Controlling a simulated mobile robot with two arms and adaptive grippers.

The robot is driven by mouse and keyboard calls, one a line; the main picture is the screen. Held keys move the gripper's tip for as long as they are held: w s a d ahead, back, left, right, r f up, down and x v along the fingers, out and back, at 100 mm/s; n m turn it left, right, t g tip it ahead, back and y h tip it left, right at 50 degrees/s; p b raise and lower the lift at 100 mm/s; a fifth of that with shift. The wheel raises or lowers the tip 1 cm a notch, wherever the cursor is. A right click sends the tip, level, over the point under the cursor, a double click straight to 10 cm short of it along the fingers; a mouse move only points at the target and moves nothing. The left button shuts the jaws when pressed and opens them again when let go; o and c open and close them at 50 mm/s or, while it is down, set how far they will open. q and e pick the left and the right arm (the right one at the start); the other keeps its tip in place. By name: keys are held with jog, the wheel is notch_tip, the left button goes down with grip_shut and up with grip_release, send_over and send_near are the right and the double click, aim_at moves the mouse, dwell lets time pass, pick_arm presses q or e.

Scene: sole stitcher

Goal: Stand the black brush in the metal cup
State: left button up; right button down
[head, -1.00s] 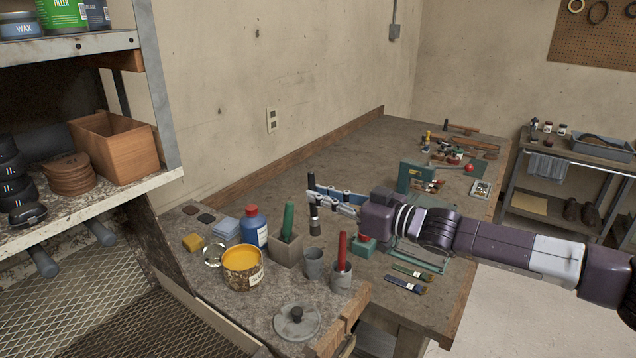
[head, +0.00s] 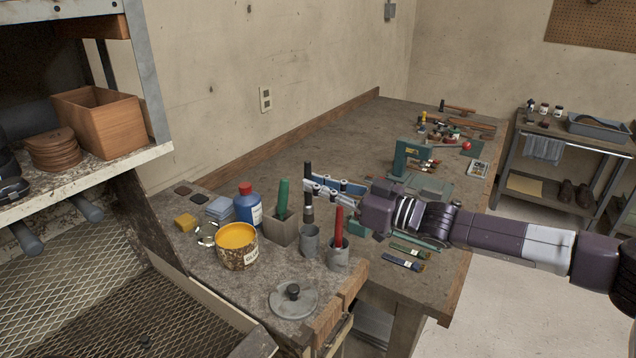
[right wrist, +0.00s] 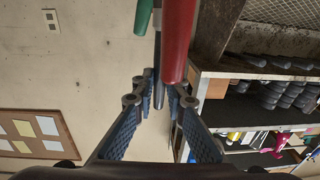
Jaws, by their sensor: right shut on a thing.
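The black brush (head: 308,207) is upright in the head view, directly over the empty-looking metal cup (head: 310,243). Its lower end meets the cup's rim in the picture; I cannot tell whether it is inside the mouth. My right gripper (head: 308,188) is shut on the brush's upper part. In the right wrist view the dark brush handle (right wrist: 158,75) runs between the two fingers (right wrist: 160,92), partly hidden behind a red handle. My left gripper is not in view.
A second metal cup (head: 338,259) with a red-handled tool (head: 339,228) stands right beside the first. A square holder (head: 281,231) with a green-handled tool, a blue bottle (head: 248,207) and an open yellow tin (head: 237,262) stand to the left. A round lid (head: 280,302) lies in front.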

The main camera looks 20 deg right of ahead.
aim_at(311, 204)
jog(key=shift+f+b, duration=1.6)
jog(key=shift+f, duration=1.2)
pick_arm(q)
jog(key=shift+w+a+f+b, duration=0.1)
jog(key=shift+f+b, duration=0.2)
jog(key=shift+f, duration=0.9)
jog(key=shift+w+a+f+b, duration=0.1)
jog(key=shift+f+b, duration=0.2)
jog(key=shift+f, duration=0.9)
pick_arm(e)
jog(key=shift+f, duration=0.4)
jog(key=c, duration=1.8)
grip_release()
jog(key=shift+c, duration=0.2)
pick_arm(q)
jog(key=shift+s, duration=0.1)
